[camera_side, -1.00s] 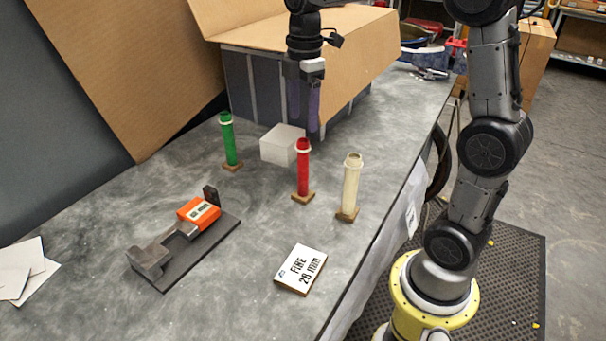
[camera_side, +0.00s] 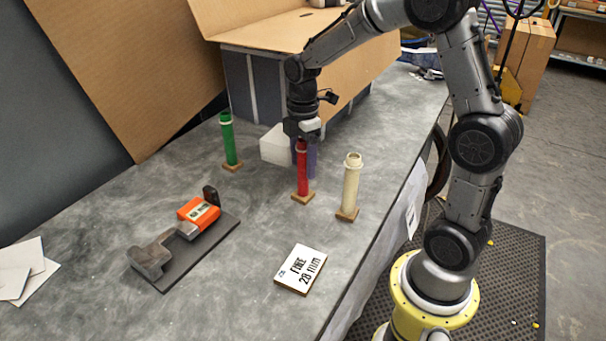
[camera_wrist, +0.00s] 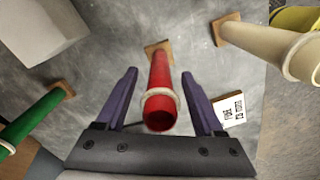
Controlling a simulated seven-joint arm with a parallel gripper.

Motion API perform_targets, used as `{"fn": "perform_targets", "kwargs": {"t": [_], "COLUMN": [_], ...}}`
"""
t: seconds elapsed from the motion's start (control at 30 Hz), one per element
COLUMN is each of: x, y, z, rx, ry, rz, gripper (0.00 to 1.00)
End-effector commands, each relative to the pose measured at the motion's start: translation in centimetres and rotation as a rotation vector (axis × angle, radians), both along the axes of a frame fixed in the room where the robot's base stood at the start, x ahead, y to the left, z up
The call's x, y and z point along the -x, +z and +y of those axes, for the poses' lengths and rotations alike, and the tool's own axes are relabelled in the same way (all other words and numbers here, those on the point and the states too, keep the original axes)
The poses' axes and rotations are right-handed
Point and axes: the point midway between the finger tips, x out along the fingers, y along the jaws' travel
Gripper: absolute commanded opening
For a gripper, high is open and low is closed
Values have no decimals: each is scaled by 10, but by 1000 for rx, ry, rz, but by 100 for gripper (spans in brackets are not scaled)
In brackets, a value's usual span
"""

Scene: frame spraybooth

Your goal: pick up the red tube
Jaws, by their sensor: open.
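The red tube (camera_side: 302,172) stands upright on a small wooden base on the grey table, with a pale ring near its top. It also shows in the wrist view (camera_wrist: 161,95), its open top towards the camera. My gripper (camera_wrist: 160,88) is open, with one purple finger on each side of the red tube and visible gaps between. In the side view my gripper (camera_side: 305,160) is low over the tube, its fingers partly hidden behind it.
A green tube (camera_side: 228,140) stands to the left and a cream tube (camera_side: 350,186) close to the right. A white block (camera_side: 277,147) sits just behind. A clamp with an orange part (camera_side: 198,211) and a labelled plate (camera_side: 300,269) lie in front.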

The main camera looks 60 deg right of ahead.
Motion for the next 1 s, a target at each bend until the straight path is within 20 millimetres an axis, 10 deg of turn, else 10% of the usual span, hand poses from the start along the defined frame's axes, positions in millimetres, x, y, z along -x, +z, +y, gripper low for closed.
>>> {"fn": "perform_targets", "kwargs": {"t": [0.4,0.8,1.0], "x": [0,0,0], "y": [-18,-18,-18], "z": [0,0,0], "rx": [0,0,1], "ry": [0,0,0], "rz": [-1,-1,-2], "gripper": [70,0,0]}}
